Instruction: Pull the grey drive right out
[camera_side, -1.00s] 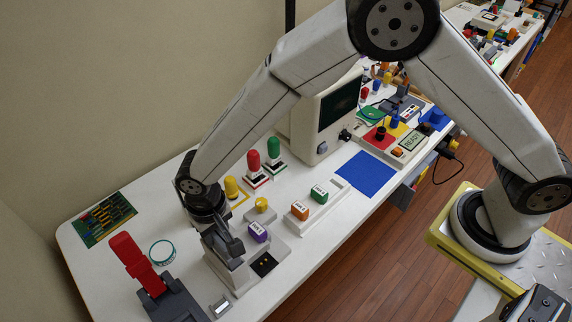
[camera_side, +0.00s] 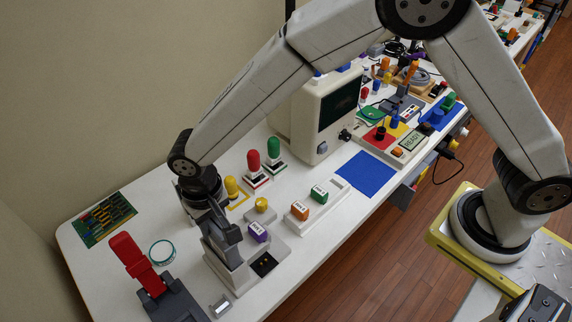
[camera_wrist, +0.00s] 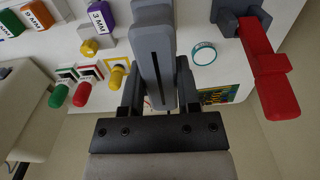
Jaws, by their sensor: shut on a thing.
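The grey drive (camera_wrist: 154,50) is a long grey block with a dark slot down its face, between the fingers of my gripper (camera_wrist: 157,82) in the wrist view. My gripper (camera_side: 222,236) is shut on it. In the side view they are over the left end of the pale housing (camera_side: 225,275), which has a dark square panel (camera_side: 264,264). The fingers and wrist partly cover the drive there. I cannot tell whether its lower end is clear of the housing.
A red lever (camera_side: 135,262) on a dark base stands left, beside a teal ring (camera_side: 162,253). A purple block (camera_side: 258,232) and yellow knob (camera_side: 262,205) are close on the right. Red (camera_side: 254,161) and green (camera_side: 274,148) handles stand behind. A circuit board (camera_side: 104,219) lies back left.

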